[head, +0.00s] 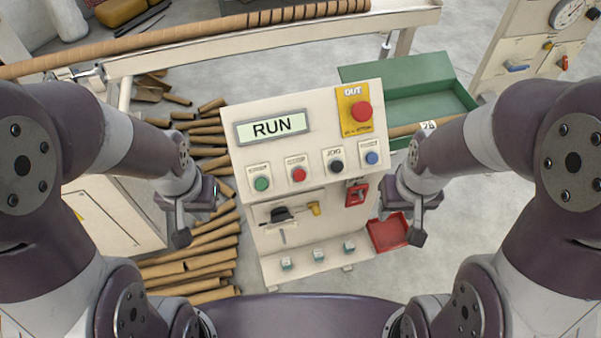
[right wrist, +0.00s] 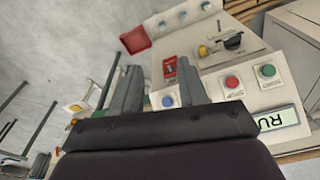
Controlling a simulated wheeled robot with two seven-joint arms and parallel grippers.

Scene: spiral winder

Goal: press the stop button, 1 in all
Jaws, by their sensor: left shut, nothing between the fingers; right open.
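The cream control panel (head: 318,130) stands in the middle of the head view, with a lit display (head: 272,127) reading RUN. Its button row holds a green button (head: 261,184), a red button (head: 298,174), a black button (head: 336,166) marked JOG and a blue button (head: 372,158). The red button also shows in the right wrist view (right wrist: 232,82). My left gripper (head: 182,236) is shut and empty, left of the panel. My right gripper (head: 416,236) is open and empty, right of the panel and apart from the buttons.
A larger red mushroom button (head: 362,111) sits on a yellow plate marked OUT. Below the row are a black rotary switch (head: 281,214) and a red part (head: 356,194). A red tray (head: 388,233) and green tray (head: 412,88) lie right. Brown tubes (head: 205,258) cover the left floor.

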